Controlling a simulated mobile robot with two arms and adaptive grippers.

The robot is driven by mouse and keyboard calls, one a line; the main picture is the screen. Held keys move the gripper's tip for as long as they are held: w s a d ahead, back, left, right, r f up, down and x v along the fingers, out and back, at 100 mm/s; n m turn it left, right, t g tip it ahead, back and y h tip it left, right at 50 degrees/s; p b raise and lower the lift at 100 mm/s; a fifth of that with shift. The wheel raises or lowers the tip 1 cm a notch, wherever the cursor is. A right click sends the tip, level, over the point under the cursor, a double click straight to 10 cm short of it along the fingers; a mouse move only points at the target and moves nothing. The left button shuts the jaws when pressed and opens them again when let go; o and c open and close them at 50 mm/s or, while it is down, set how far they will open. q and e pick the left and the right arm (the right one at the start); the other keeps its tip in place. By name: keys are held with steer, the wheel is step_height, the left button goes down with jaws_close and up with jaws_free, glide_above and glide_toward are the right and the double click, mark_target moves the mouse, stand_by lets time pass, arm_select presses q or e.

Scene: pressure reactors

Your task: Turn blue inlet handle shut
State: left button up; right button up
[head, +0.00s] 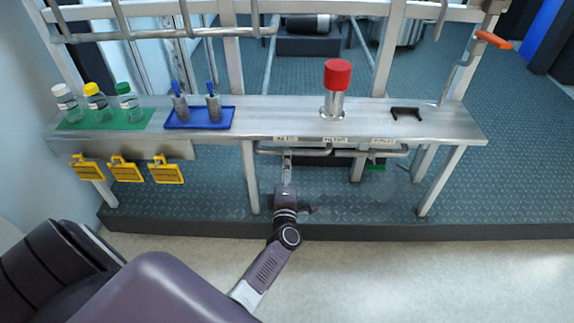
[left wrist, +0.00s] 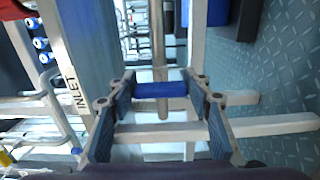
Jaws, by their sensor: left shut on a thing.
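The blue inlet handle (left wrist: 160,90) shows in the left wrist view as a short blue bar across a vertical metal pipe. My left gripper (left wrist: 159,84) has one finger at each end of this bar and is shut on it. A label reading INLET (left wrist: 72,90) is on the metal edge to the left. In the head view my left gripper (head: 286,162) reaches up under the front edge of the metal shelf (head: 270,123). The handle itself is hidden there. My right gripper is in neither view.
The shelf carries several capped bottles on a green mat (head: 140,119), a blue tray (head: 198,125) with two metal pieces, a red-capped cylinder (head: 337,76) and a black bracket (head: 406,113). Yellow tags (head: 125,169) hang at the left. An orange handle (head: 493,40) is at the upper right.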

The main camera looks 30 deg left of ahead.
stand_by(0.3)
arm_select(q)
steer(key=o, duration=1.2)
steer(key=v, duration=1.2)
steer(key=shift+s, duration=0.1)
